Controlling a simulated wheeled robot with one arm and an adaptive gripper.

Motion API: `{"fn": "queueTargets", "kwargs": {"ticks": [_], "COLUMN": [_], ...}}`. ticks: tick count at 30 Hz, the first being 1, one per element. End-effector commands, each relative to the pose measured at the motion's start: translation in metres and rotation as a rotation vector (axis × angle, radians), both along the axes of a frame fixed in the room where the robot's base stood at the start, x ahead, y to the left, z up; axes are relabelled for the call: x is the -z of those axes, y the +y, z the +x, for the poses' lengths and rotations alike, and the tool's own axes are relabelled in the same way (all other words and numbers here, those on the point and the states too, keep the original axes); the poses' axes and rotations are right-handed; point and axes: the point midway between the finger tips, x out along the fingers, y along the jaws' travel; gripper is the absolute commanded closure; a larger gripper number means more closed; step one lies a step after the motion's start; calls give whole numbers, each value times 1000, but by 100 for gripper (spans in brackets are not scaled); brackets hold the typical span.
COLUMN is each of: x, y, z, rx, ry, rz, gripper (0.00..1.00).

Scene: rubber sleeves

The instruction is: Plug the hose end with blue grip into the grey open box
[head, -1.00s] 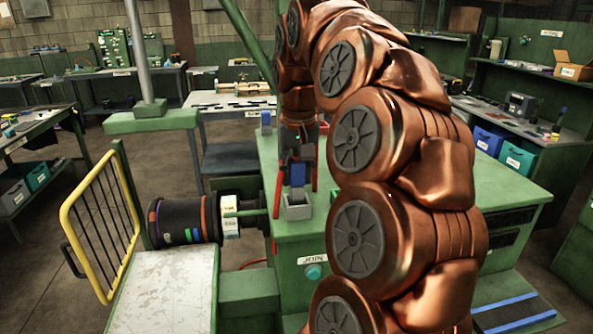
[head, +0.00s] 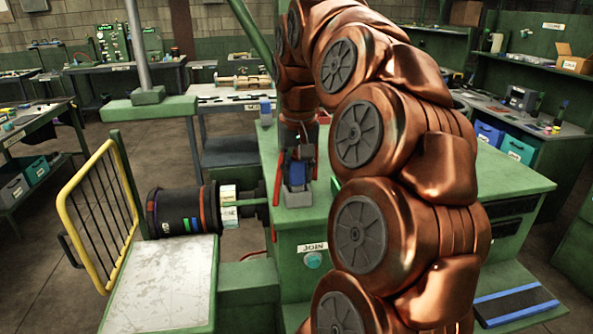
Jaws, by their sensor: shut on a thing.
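My gripper (head: 298,150) points down over the green bench, partly hidden by its own dark parts and small in the head view. It is shut on the hose end with the blue grip (head: 300,173). The grey open box (head: 296,197) stands on the bench top directly below. The blue grip is upright at the box's opening, and its lower end is hidden by the box or overlaps it. I cannot tell how deep it sits.
A black drum (head: 181,212) with coloured bands lies left of the bench, behind a pale scuffed plate (head: 165,285). A yellow barred gate (head: 100,215) stands at the far left. A JOIN label (head: 312,247) and a round teal button (head: 312,261) are on the bench front.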

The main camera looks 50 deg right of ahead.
Motion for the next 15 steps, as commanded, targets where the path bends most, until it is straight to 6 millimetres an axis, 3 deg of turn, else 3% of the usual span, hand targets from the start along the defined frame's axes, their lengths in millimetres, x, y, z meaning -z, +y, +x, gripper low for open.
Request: {"fn": "queueTargets", "kwargs": {"ticks": [2, 3, 11, 15], "x": [0, 0, 0, 0], "y": [0, 0, 0, 0], "z": [0, 0, 0, 0], "rx": [0, 0, 0, 0], "ry": [-1, -1, -1, 0], "rz": [-1, -1, -1, 0], "gripper": [100, 64, 37, 36]}}
